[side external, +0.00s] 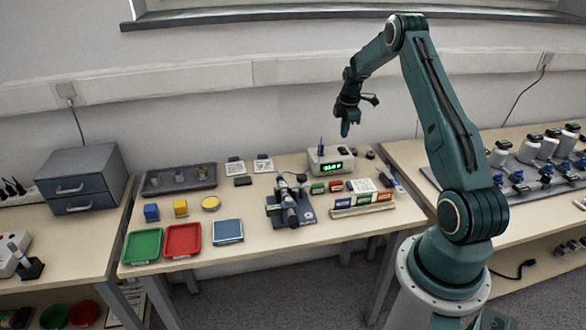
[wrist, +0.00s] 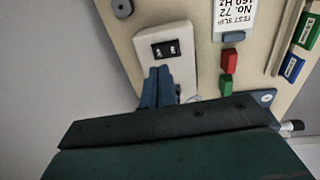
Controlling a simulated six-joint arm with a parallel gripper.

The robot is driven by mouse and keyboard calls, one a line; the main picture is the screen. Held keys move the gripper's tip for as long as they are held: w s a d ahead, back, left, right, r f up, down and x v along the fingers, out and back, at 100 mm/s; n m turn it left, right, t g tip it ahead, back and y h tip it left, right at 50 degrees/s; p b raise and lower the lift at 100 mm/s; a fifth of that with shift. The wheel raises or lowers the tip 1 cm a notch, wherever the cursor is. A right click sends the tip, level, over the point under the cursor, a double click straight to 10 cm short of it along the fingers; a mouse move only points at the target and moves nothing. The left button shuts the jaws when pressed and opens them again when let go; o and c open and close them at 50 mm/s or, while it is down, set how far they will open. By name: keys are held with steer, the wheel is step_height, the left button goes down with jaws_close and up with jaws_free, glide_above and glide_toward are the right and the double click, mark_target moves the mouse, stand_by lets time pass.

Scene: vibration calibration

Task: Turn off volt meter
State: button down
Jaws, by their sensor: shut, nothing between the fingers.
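The volt meter (side external: 318,158) is a white box at the back of the middle table, with lit green digits on its dark front display. In the wrist view its pale top (wrist: 178,32) shows a black switch (wrist: 166,49) with two small light marks. My gripper (side external: 345,130) is above the volt meter, pointing down, with its fingers shut and empty. In the wrist view the blue fingertips (wrist: 160,70) appear just below the switch in the picture. I cannot tell the exact height of the gap. The display is not visible in the wrist view.
A red block (wrist: 229,62), a green block (wrist: 225,86) and a paper test slip (wrist: 234,18) lie beside the meter. A rack of coloured blocks (side external: 362,204) and a dark clamp device (side external: 290,207) stand in front. A grey round knob (wrist: 122,8) is near the meter.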

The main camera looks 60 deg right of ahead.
mark_target(343, 151)
steer(key=shift+w+d+f, duration=0.1)
steer(key=shift+d+f, duration=0.05)
steer(key=shift+f, duration=1.1)
steer(key=shift+w+d+f, duration=0.1)
steer(key=shift+f, duration=1.15)
steer(key=shift+f, duration=0.1)
steer(key=shift+f, duration=0.2)
steer(key=shift+s+a, duration=0.1)
steer(key=shift+s+a, duration=0.5)
steer(key=shift+r, duration=0.25)
